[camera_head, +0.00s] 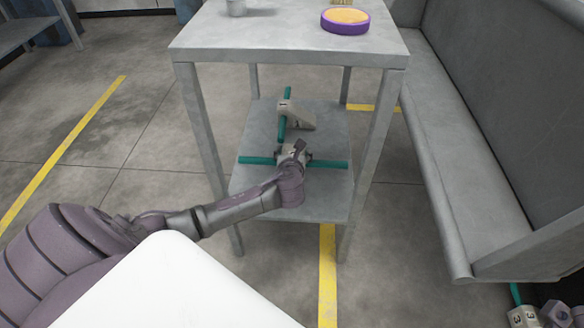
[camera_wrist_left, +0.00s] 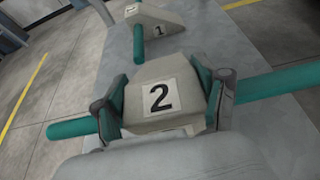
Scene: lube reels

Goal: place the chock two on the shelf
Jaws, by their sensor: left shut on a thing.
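Chock two (camera_wrist_left: 161,97) is a grey wedge block with a black number 2 on a white label and a teal bar running through it. My left gripper (camera_wrist_left: 168,92) is shut on it, one finger on each side. In the head view the left gripper (camera_head: 292,160) is over the lower shelf (camera_head: 257,137) of a grey metal table. The teal bar (camera_head: 328,163) sticks out to both sides of the gripper. I cannot tell whether the chock touches the shelf.
Another chock (camera_head: 295,115), labelled 1, with a teal bar, rests on the lower shelf behind. The tabletop (camera_head: 290,45) above holds a purple and orange round item (camera_head: 345,20). Table legs flank the shelf.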

